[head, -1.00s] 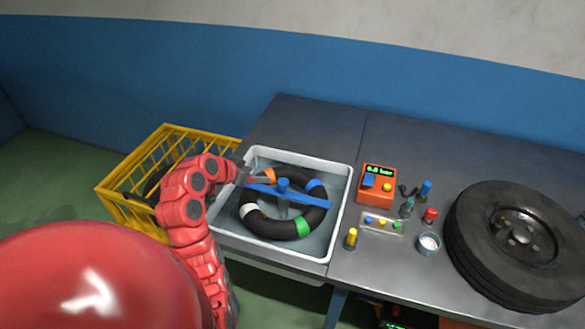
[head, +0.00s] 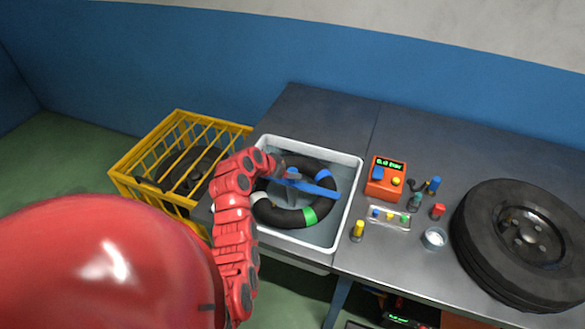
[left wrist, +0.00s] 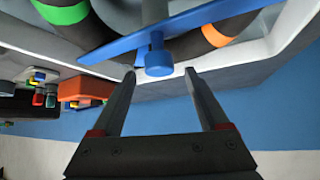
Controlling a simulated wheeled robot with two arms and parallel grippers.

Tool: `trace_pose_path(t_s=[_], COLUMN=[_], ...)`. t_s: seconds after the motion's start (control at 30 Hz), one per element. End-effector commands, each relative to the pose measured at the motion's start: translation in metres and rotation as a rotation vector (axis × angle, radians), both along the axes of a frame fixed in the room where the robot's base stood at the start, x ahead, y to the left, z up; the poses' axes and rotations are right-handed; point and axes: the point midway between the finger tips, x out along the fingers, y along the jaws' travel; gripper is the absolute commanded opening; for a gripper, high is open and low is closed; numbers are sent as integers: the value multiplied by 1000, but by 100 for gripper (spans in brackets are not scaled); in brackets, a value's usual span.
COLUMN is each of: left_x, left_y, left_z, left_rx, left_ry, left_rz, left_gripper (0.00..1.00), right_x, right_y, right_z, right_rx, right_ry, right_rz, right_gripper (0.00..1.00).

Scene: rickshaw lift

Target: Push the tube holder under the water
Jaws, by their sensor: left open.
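The blue tube holder (head: 320,188), a flat bar with a round knob, lies across the black inner tube (head: 275,216) in the white water basin (head: 350,200). The tube has white, blue and green bands in the head view, and an orange one (left wrist: 215,35) in the left wrist view. My left gripper (head: 287,168) is over the far part of the tube, beside the holder. In the left wrist view my left gripper (left wrist: 160,76) is open, with the holder's knob (left wrist: 158,58) just ahead of the gap between its fingertips. My right gripper is out of view.
A yellow crate (head: 135,180) with dark tyres inside stands left of the basin. On the bench (head: 390,260) to the right are an orange gauge box (head: 385,179), a tray of small coloured parts (head: 390,217), a yellow-topped piece (head: 357,229) and a wheel (head: 515,245).

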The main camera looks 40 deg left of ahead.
Motion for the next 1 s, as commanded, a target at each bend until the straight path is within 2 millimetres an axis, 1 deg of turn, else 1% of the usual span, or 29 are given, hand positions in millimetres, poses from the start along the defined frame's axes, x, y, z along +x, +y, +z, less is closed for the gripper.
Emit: trace_pose_path(t_s=[0.03,0.3,0.7,0.73,0.77,0.8,0.87,1.0], left_x=[4,20,23,23,23,23,23,23], left_y=[-1,-4,-4,-4,-4,-4,-4,-4], left_z=[-2,-20,-24,-24,-24,-24,-24,-24], left_rx=[0,-3,0,0,0,0,0,0], left_ry=[2,3,-1,-1,-1,-1,-1,-1], left_rz=[-1,-1,1,1,1,1,1,1], left_gripper=[78,78,78,76,70,63,52,27], right_x=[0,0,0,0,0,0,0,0], right_y=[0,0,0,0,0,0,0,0], right_z=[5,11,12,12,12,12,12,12], right_rx=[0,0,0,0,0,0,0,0], right_ry=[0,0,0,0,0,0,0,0], right_rz=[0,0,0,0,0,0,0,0], right_gripper=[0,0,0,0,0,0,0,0])
